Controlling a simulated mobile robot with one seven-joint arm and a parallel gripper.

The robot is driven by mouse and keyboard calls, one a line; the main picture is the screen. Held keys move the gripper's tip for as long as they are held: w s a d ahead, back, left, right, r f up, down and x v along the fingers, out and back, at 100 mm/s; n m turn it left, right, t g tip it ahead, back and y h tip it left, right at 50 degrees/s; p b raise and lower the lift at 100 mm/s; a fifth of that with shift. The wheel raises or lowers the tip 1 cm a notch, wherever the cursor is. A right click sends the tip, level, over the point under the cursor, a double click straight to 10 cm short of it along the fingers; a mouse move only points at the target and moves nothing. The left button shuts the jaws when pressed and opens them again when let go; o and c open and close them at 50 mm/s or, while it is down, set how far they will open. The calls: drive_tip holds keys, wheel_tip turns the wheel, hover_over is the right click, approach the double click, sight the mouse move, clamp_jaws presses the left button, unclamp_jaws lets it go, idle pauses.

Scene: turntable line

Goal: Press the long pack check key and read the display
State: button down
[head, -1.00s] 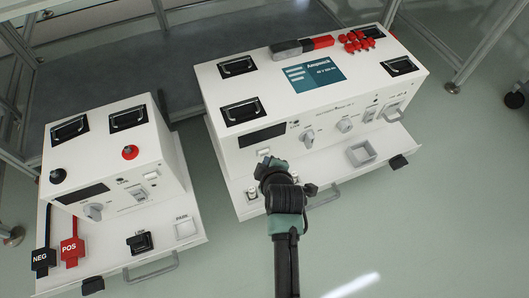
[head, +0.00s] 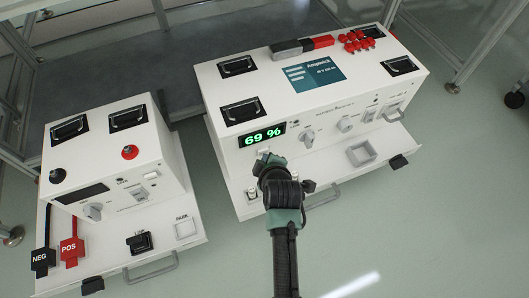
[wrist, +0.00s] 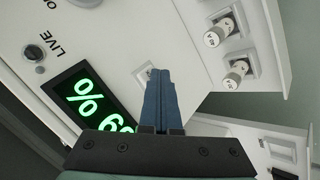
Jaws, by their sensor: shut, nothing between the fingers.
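The display (head: 262,134) on the front of the larger white unit (head: 222,80) is lit and reads "69 %" in green. In the wrist view the same display (wrist: 90,100) is seen turned, and my gripper hides part of its digits. The check key (head: 263,151) is a small pale key just below the display. In the wrist view the key (wrist: 142,72) shows beside the fingertips. My gripper (head: 261,160) is shut and empty, with its blue fingertips (wrist: 158,72) at the key. Whether they still touch it I cannot tell.
A smaller white unit (head: 103,154) with a dark display stands at the left, with black NEG (head: 40,260) and red POS (head: 71,250) connectors before it. Two labelled cylinders (wrist: 219,33) stand near my fingers. A square tray (head: 361,153) sits on the ledge at right.

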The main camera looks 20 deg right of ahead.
idle(0.3)
drive_tip(key=shift+s+p, duration=0.65)
drive_tip(key=shift+s, duration=0.2)
drive_tip(key=shift+s+d+p, duration=0.1)
drive_tip(key=shift+s+p, duration=1.15)
drive_tip(key=shift+s, duration=1.3)
drive_tip(key=shift+w+r, duration=0.1)
drive_tip(key=shift+r, duration=0.05)
